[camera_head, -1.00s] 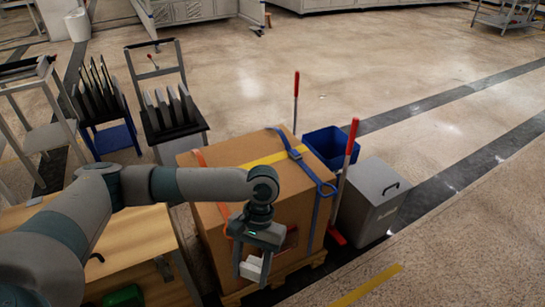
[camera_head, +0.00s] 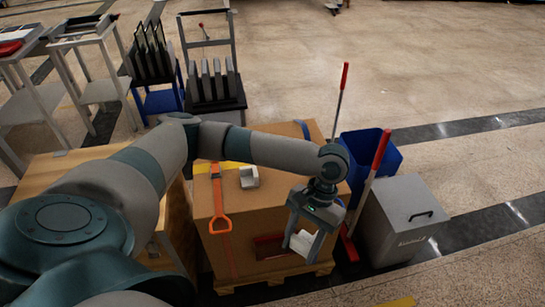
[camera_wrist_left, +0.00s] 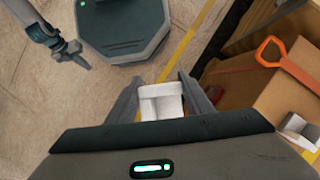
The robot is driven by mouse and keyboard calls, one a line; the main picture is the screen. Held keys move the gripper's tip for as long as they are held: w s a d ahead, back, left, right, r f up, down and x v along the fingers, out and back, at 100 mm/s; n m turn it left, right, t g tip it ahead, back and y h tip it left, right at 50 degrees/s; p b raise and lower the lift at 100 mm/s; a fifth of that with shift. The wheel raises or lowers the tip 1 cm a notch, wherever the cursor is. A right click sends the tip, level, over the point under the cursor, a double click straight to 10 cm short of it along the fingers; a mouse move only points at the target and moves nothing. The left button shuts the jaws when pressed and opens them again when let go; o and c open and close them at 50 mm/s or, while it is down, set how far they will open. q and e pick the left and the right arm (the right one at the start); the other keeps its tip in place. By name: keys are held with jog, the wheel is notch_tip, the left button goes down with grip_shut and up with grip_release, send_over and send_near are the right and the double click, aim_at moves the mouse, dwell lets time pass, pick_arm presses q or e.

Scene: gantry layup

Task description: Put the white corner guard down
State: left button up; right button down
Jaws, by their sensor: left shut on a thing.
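A white corner guard (camera_head: 301,243) is in my left gripper (camera_head: 303,238), which is shut on it at the front right side of the big cardboard carton (camera_head: 240,222). In the left wrist view the held guard (camera_wrist_left: 161,101) sits between the two fingers (camera_wrist_left: 160,98).
An orange strap with a handle (camera_head: 220,222) hangs over the carton's front. Red-handled poles (camera_head: 381,150), a blue bin (camera_head: 366,160) and a grey lidded box (camera_head: 402,220) stand to the right. A wooden bench (camera_head: 75,160) is at left.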

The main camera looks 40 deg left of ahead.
jog(key=shift+s+a, duration=0.25)
jog(key=shift+s, duration=0.05)
